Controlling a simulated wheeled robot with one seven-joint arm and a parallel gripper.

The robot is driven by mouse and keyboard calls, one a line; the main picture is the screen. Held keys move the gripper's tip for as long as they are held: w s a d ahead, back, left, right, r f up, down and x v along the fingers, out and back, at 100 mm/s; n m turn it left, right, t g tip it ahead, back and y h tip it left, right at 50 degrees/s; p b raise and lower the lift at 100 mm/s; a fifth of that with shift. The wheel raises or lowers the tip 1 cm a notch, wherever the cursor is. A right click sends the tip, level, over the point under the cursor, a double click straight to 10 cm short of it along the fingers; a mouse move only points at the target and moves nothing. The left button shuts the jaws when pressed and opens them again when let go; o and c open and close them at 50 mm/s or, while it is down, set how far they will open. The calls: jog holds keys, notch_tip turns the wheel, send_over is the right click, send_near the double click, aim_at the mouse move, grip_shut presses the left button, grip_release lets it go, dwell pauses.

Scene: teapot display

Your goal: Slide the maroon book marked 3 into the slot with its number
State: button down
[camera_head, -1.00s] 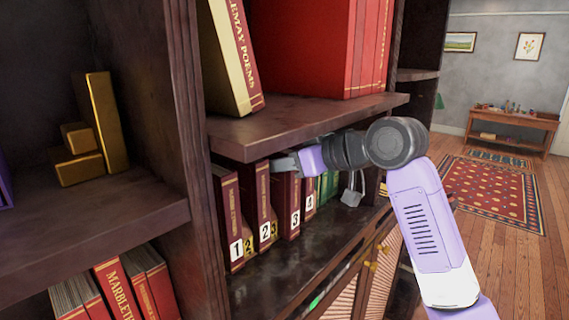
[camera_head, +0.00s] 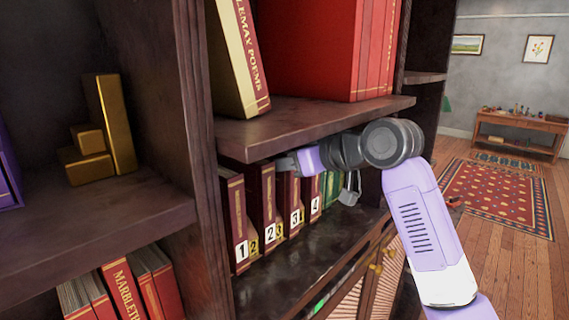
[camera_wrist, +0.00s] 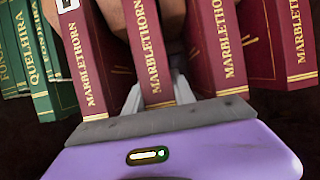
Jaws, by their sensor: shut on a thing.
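The maroon book marked 3 (camera_head: 295,196) stands upright in the row on the lower shelf, between the books marked 2 (camera_head: 268,200) and 4 (camera_head: 314,190). Its spine faces out, roughly in line with its neighbours. My gripper (camera_head: 286,163) is at its upper part, under the shelf above. In the wrist view the row shows inverted, and my gripper's grey fingers (camera_wrist: 156,92) lie on both sides of the middle maroon book (camera_wrist: 150,52), shut on it. Gold number tags 2 (camera_head: 254,247) and 3 (camera_head: 280,231) show low between the spines. The book's rear is hidden.
The book marked 1 (camera_head: 237,220) stands at the row's left end by the upright. Green books (camera_head: 329,187) stand to the right. The upper shelf (camera_head: 300,124) is close above my gripper. The dark shelf surface (camera_head: 310,250) in front is clear.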

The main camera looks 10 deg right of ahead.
jog(key=shift+a+r, duration=0.2)
jog(key=shift+r, duration=0.1)
jog(key=c, duration=1)
grip_release()
jog(key=shift+o, duration=0.2)
jog(key=b+v, duration=0.2)
jog(key=v, duration=0.5)
jog(key=shift+s+d+b, duration=0.3)
jog(key=shift+d+b, duration=0.05)
jog(key=shift+d+f, duration=0.1)
